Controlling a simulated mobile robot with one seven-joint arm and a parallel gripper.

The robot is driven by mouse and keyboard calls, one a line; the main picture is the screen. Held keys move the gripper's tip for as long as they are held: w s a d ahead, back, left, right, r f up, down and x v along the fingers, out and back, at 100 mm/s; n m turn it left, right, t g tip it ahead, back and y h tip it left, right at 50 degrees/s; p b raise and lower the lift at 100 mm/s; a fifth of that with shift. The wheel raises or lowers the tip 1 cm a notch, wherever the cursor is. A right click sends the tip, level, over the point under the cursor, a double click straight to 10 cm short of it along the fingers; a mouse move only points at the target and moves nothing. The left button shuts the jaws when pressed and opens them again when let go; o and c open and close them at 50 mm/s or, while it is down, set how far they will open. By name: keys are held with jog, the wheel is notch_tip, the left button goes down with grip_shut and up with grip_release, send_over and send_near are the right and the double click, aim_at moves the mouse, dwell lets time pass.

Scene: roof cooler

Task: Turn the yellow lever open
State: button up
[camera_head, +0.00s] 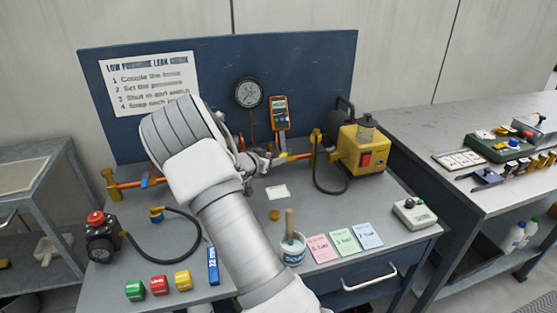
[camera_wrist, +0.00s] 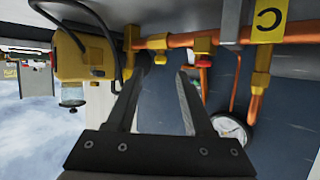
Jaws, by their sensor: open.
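A copper pipe (camera_head: 296,156) with brass fittings runs along the blue back panel; it also crosses the top of the wrist view (camera_wrist: 300,31). A yellow upright piece (camera_head: 316,140) at the pipe's right end, beside the yellow pump, looks like the yellow lever, but I cannot tell it surely from a brass fitting. A similar upright piece shows in the wrist view (camera_wrist: 131,38). My gripper (camera_head: 263,161) is at the pipe, left of that piece. In the wrist view my gripper (camera_wrist: 160,78) is open, with nothing visible between the fingers. My forearm hides the pipe's middle.
The yellow pump (camera_head: 362,150) with its black hose stands right of the pipe. A gauge (camera_head: 248,92) and an orange meter (camera_head: 279,113) are on the panel.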

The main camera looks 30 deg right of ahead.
aim_at(283, 155)
jog(key=shift+x, duration=1.85)
grip_shut()
